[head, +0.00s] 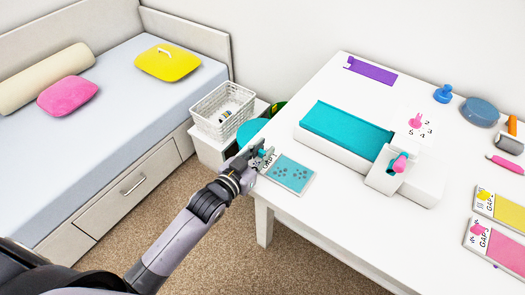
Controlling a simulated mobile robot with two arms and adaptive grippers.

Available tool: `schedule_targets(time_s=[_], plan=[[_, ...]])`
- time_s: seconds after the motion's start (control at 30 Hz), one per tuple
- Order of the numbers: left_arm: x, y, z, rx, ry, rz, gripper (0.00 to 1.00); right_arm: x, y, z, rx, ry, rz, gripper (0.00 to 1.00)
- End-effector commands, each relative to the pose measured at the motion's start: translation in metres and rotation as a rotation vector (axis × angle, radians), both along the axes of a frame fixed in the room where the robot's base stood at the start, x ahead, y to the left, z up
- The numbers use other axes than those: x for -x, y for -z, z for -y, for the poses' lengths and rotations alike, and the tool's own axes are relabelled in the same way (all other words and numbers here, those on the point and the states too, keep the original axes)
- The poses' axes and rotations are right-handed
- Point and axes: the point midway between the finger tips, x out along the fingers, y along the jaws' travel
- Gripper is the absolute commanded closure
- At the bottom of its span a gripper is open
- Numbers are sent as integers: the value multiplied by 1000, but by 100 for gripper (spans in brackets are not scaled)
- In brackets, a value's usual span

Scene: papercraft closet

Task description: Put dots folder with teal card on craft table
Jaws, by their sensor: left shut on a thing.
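The dots folder (267,176) is a flat white piece with a teal card (291,168) showing clusters of dark dots. It lies at the left corner of the white craft table (325,215), level with the top; I cannot tell if it rests on it or is held just above. My left gripper (262,156) is shut on the folder's left end, by a small teal knob, and hides part of the printed label there. My right gripper is out of view.
A white machine with a teal bed (345,130) stands behind the folder. Yellow (507,209) and pink (497,245) folders lie at the right. A purple strip (372,71) and blue pieces are at the back. The front tabletop is clear.

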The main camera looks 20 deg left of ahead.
Motion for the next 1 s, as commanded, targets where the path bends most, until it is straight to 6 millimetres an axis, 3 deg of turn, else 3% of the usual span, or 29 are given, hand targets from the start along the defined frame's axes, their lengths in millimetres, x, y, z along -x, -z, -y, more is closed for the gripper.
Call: schedule_targets(time_s=[0.3,0.33,0.6,1.0], plan=[[0,2,0,0,0,1,100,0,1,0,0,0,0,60],[0,2,0,0,0,1,80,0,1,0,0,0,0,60],[0,2,0,0,0,1,62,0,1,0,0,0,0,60],[3,-1,-1,0,0,-1,62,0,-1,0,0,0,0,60]])
